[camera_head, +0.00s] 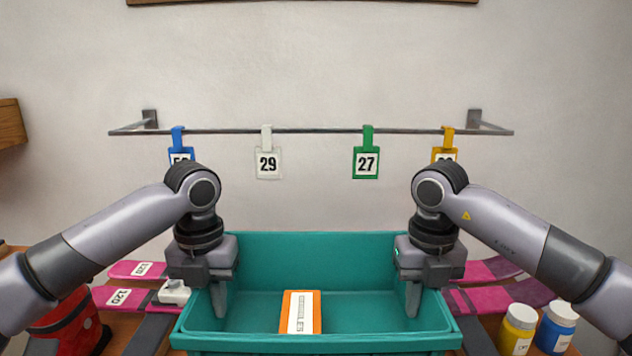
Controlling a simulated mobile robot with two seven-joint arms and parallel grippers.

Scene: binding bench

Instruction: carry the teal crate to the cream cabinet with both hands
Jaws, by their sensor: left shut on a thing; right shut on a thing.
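The teal crate (316,343) stands at the bottom centre of the head view, open at the top. An orange box with a white label (300,313) is inside it. My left gripper (217,300) is shut on the crate's left wall. My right gripper (413,300) is shut on the crate's right wall. The grippers hide parts of both side walls. The crate's underside is out of view, so I cannot tell whether it rests on the bench. The cream cabinet is not in view.
Pink and dark strips with number labels (118,297) lie on both sides. A red bag (72,322) is at left; yellow (517,330) and blue (556,328) bottles stand at right. A wall rail (317,131) holds several numbered tags (267,163) behind the crate.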

